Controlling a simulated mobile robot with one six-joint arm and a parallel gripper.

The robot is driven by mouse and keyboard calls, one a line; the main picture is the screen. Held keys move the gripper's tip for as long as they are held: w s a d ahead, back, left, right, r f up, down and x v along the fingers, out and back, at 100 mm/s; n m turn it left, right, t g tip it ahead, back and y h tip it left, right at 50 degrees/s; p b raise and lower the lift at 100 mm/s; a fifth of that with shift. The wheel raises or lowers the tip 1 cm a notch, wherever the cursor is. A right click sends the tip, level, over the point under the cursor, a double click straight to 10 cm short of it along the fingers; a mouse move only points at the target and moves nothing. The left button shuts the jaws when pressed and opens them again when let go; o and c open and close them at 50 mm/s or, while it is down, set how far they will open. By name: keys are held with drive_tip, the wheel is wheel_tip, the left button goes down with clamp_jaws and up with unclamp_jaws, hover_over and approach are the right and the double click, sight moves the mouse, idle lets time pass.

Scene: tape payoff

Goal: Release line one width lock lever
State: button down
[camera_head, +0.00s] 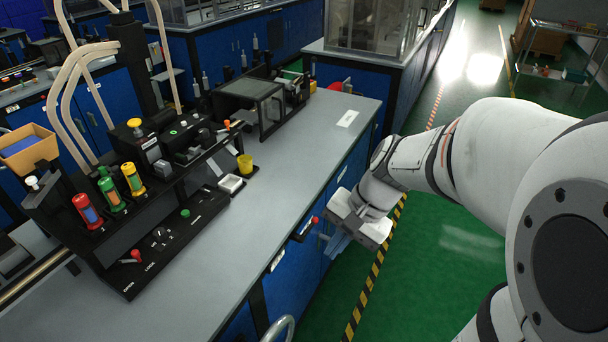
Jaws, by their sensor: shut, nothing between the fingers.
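A lever with a red knob (136,254) stands on the black control panel (178,236) at the front of the left machine. Small white lettering beside it seems to read OPEN and LOCK. A second red-knobbed lever (315,219) sits on a dark bracket at the bench's front edge. I cannot tell from labels which one is the line one width lock lever. My gripper (336,246) hangs just off the bench's front edge, close to this second lever and far right of the panel lever.
The grey bench top (255,235) is clear between the machine and its front edge. Green floor lies beside the bench.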

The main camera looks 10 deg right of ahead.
drive_tip(key=w+d+f+m+t+y+b, duration=0.1)
drive_tip(key=w+d+f+m+y+b, duration=0.15)
drive_tip(key=w+f+m+b, duration=0.35)
drive_tip(key=w+d+f+m+t+y+b, duration=0.15)
drive_tip(key=w+f+m+y, duration=0.25)
drive_tip(key=f, duration=0.5)
drive_tip(key=m+t+b, duration=0.5)
drive_tip(key=m+t, duration=0.1)
drive_tip(key=m, duration=0.2)
approach(309, 229)
drive_tip(key=s+d+f, duration=0.1)
drive_tip(key=d+f, duration=0.5)
drive_tip(key=shift+r+y, duration=0.25)
drive_tip(key=shift+y, duration=0.1)
drive_tip(key=w+a, duration=0.6)
drive_tip(key=a, duration=0.3)
drive_tip(key=shift+w+a+r, duration=0.2)
drive_tip(key=shift+w+r, duration=0.1)
drive_tip(key=shift+r, duration=0.05)
